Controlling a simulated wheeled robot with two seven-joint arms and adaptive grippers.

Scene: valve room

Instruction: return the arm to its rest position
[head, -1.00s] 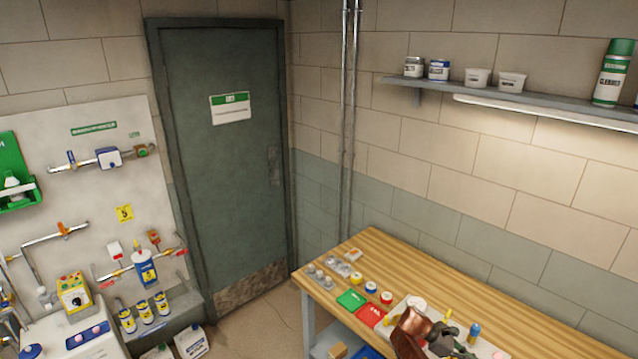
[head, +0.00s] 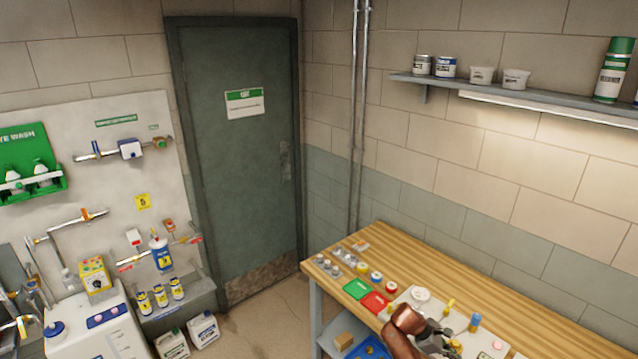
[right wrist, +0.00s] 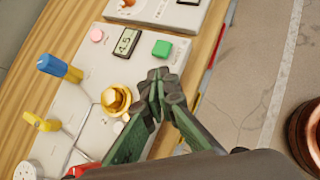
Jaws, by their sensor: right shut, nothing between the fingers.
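My right gripper (right wrist: 160,85) has its dark fingertips together with nothing between them. In the right wrist view it is over a pale panel (right wrist: 98,58), beside a brass-yellow knob (right wrist: 116,99) and a green square button (right wrist: 162,48). I cannot tell whether it touches the panel. In the head view my right gripper (head: 450,338) and copper-coloured arm are at the bottom edge, over the front of the wooden bench (head: 480,275), and hide part of the panel. My left gripper is not in view.
On the panel stand a blue-and-yellow part (right wrist: 58,67) and a small display (right wrist: 126,41). Green (head: 357,288) and red (head: 375,303) squares lie on the bench. A shelf (head: 520,97) is on the wall above. The floor before the door (head: 240,150) looks clear.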

